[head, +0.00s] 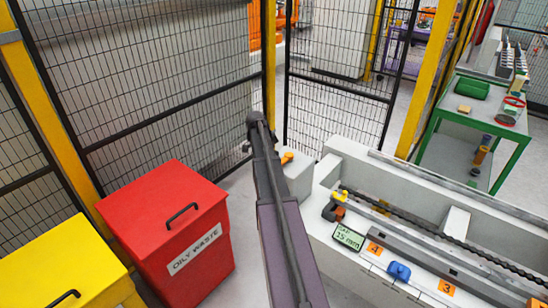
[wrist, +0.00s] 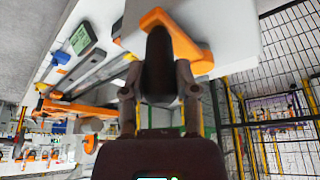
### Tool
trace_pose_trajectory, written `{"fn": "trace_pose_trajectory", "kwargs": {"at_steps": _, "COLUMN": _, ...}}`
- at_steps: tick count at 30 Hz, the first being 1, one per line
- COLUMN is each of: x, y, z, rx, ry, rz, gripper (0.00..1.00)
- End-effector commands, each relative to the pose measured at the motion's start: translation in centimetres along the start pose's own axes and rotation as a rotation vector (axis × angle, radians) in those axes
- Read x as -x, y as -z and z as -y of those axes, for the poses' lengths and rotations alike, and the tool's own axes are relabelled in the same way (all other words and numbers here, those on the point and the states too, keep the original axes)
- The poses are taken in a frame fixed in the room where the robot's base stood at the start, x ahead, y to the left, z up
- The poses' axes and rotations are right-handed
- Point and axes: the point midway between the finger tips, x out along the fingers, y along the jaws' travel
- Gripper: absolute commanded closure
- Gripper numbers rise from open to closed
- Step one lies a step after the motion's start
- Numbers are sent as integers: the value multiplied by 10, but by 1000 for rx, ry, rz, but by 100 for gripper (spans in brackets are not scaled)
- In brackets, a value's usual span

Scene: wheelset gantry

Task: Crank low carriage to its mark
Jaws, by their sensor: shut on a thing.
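An orange crank (head: 287,157) sits on the white end housing (head: 301,176) of the low bed in the head view. In the wrist view the orange crank (wrist: 186,45) fills the top middle, and my gripper (wrist: 159,80) is shut on its dark grip. In the head view my arm hides the gripper. A small dark carriage part with a yellow top (head: 340,196) is at the near end of the bed. The green display (head: 348,237) reads 15 mm; it also shows in the wrist view (wrist: 83,38). I cannot make out the mark.
A red oily waste bin (head: 180,225) and a yellow bin (head: 65,265) stand left of my arm. Mesh fencing (head: 150,80) closes off the back. A blue knob (head: 398,271) sits on the bed's front. A green bench (head: 478,115) stands at right.

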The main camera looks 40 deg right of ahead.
Motion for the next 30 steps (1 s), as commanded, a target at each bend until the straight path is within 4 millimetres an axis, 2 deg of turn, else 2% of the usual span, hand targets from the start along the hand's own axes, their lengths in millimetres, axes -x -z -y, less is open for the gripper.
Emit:
{"fn": "trace_pose_trajectory", "kwargs": {"at_steps": 2, "x": -1, "y": 5, "z": 0, "rx": -5, "ry": -2, "rz": -7, "gripper": 100}}
{"fn": "trace_pose_trajectory", "kwargs": {"at_steps": 3, "x": -2, "y": 6, "z": 0, "rx": -5, "ry": -2, "rz": -7, "gripper": 58}}
{"fn": "trace_pose_trajectory", "kwargs": {"at_steps": 6, "x": -2, "y": 6, "z": -1, "rx": -7, "ry": -3, "rz": -7, "gripper": 28}}
{"fn": "trace_pose_trajectory", "kwargs": {"at_steps": 7, "x": -2, "y": 6, "z": -1, "rx": -7, "ry": -3, "rz": -6, "gripper": 26}}
{"fn": "trace_pose_trajectory", "kwargs": {"at_steps": 26, "x": -2, "y": 5, "z": -1, "rx": -6, "ry": -3, "rz": -4, "gripper": 26}}
{"fn": "trace_pose_trajectory", "kwargs": {"at_steps": 30, "x": 1, "y": -3, "z": -5, "rx": 24, "ry": 1, "rz": 2, "gripper": 26}}
